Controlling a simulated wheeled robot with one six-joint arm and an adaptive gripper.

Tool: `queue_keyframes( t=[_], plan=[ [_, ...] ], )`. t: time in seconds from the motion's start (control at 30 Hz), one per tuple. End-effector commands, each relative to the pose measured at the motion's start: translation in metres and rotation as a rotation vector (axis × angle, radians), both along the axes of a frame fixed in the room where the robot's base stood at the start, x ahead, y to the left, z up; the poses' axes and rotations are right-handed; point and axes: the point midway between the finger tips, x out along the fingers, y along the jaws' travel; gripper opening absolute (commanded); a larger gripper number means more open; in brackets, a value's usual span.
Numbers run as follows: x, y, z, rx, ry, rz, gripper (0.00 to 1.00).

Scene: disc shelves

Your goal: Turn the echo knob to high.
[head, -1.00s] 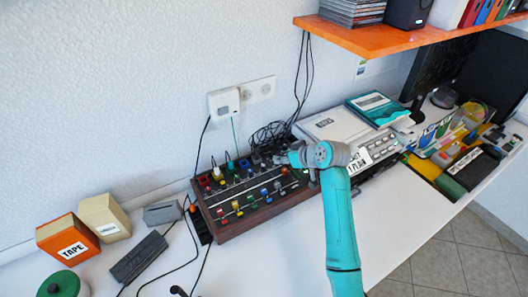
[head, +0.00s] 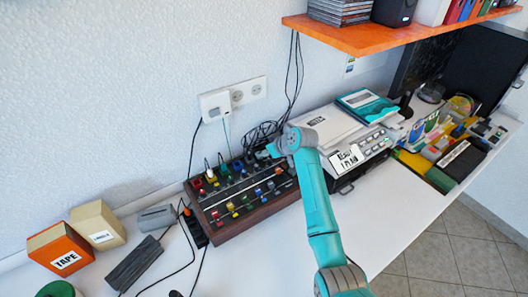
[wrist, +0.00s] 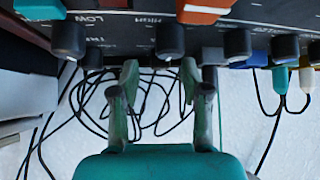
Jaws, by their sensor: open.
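The mixer (head: 240,223) is a dark box with wooden sides and rows of coloured knobs and sliders, on the white table by the wall. My gripper (head: 272,150) is at its back right corner, and its fingertips are hard to see in the head view. In the wrist view my gripper (wrist: 159,76) is open and empty, with a dark round knob (wrist: 170,40) just beyond and between the fingertips, apart from them. Upside-down LOW and HIGH marks flank that knob. I cannot read which knob is the echo knob.
Other dark knobs (wrist: 68,40) and (wrist: 237,44) stand close on both sides. Black cables (head: 262,133) lie tangled behind the mixer. A white device (head: 330,125) is to the right, and an orange shelf (head: 360,38) hangs above. Boxes (head: 62,250) stand at the left.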

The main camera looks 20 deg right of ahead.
Motion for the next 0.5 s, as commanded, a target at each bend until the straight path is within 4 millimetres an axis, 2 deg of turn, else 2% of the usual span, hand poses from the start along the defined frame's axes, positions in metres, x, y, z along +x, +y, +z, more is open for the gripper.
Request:
queue_keyframes(
  t=[0.13, 0.43, 0.47, 0.5],
  plan=[
    [0.0056, 0.0036, -0.0067, 0.000, 0.000, 0.000, 0.46],
    [0.0068, 0.0041, -0.0081, 0.000, 0.000, 0.000, 0.46],
    [0.0068, 0.0041, -0.0081, 0.000, 0.000, 0.000, 0.41],
    [0.0067, 0.0040, -0.0080, 0.000, 0.000, 0.000, 0.31]
  ],
)
